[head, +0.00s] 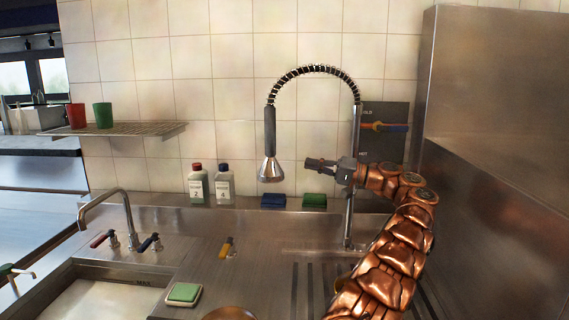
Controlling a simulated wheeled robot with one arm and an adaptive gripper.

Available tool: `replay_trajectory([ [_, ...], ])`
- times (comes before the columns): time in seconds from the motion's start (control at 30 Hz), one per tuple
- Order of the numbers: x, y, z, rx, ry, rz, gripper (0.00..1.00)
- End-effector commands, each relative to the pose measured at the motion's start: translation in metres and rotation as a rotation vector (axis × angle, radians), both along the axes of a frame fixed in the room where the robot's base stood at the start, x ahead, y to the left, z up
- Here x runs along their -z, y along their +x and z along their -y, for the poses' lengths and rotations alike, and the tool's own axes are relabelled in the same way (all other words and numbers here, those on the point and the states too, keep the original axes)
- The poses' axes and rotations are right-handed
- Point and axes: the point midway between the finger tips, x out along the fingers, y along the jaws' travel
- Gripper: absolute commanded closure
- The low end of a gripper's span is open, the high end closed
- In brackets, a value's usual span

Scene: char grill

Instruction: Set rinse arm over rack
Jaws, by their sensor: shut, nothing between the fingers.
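The rinse arm is a tall steel riser (356,130) with a black spring hose (310,68) arching left. Its dark handle and flared steel spray head (270,168) hang down over the back ledge, left of the riser. A wire rack shelf (150,129) on the tiled wall at left carries a red cup (76,115) and a green cup (103,115); I cannot tell if it is the task's rack. My gripper (310,163) is shut and empty, pointing left between spray head and riser, apart from the head. My wrist overlaps part of the riser; contact cannot be told.
Two bottles (198,185) (224,184), a blue sponge (273,201) and a green sponge (314,201) stand on the ledge. A swivel tap (108,200) serves the filled left basin (110,300). A green-topped sponge (184,293) lies by it. A steel wall (490,150) bounds the right.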

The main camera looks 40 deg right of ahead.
Motion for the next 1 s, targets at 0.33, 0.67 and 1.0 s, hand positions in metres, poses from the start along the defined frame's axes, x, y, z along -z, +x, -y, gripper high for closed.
replay_trajectory([
  [0.33, -0.002, 0.004, -0.003, 0.001, 0.000, 0.001, 1.00],
  [0.67, -0.009, 0.042, -0.034, -0.001, -0.001, 0.001, 1.00],
  [1.0, -0.013, 0.075, -0.062, 0.006, 0.000, 0.002, 1.00],
])
